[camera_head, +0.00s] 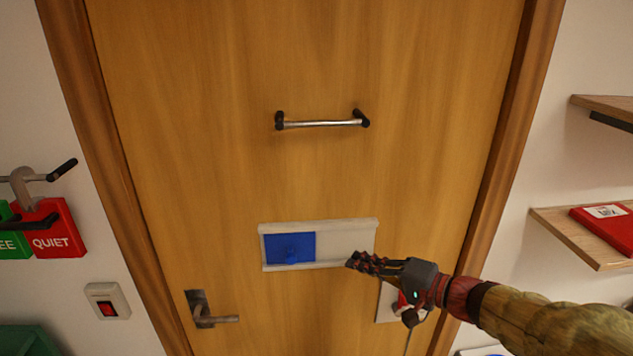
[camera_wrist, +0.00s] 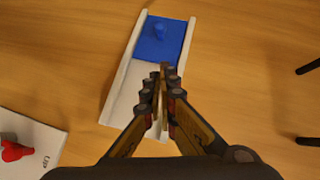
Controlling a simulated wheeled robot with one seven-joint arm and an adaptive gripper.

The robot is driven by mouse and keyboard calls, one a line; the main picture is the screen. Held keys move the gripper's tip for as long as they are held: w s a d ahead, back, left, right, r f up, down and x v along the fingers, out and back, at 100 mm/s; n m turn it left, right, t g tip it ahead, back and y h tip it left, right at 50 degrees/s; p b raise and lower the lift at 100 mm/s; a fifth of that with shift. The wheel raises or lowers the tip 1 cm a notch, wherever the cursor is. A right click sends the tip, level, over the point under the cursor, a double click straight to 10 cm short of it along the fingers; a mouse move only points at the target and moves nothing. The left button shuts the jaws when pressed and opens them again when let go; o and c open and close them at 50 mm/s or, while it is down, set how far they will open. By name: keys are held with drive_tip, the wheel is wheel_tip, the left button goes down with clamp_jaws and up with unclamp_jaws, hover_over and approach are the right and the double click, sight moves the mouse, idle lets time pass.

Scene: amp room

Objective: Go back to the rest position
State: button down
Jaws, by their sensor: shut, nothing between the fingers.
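My gripper (camera_head: 355,262) is shut and empty. In the head view it is in front of the door, at the lower right end of a white sliding-panel frame (camera_head: 345,246). A blue panel (camera_head: 288,248) with a small blue knob sits at the left end of this frame. In the wrist view my fingertips (camera_wrist: 164,72) overlap the frame near the blue panel (camera_wrist: 158,40). I cannot tell whether they touch it. My arm comes in from the lower right.
The wooden door (camera_head: 220,130) carries a horizontal bar (camera_head: 322,123) and a lever handle (camera_head: 212,318). A white plate with a red knob (camera_wrist: 12,150) is partly behind my gripper. Shelves (camera_head: 580,235) stand at right. Red QUIET sign (camera_head: 58,228) and switch (camera_head: 107,301) are at left.

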drive_tip(key=s+f+g+h+b, duration=0.1)
drive_tip(key=s+f+g+h, duration=0.35)
drive_tip(key=s+f, duration=0.8)
drive_tip(key=s+d+n+h+b, duration=0.4)
drive_tip(key=s+n+h+b, duration=0.2)
drive_tip(key=s, duration=0.6)
drive_tip(key=shift+r+n+g+b, duration=0.2)
drive_tip(key=shift+n+g+b, duration=0.3)
drive_tip(key=shift+b, duration=0.35)
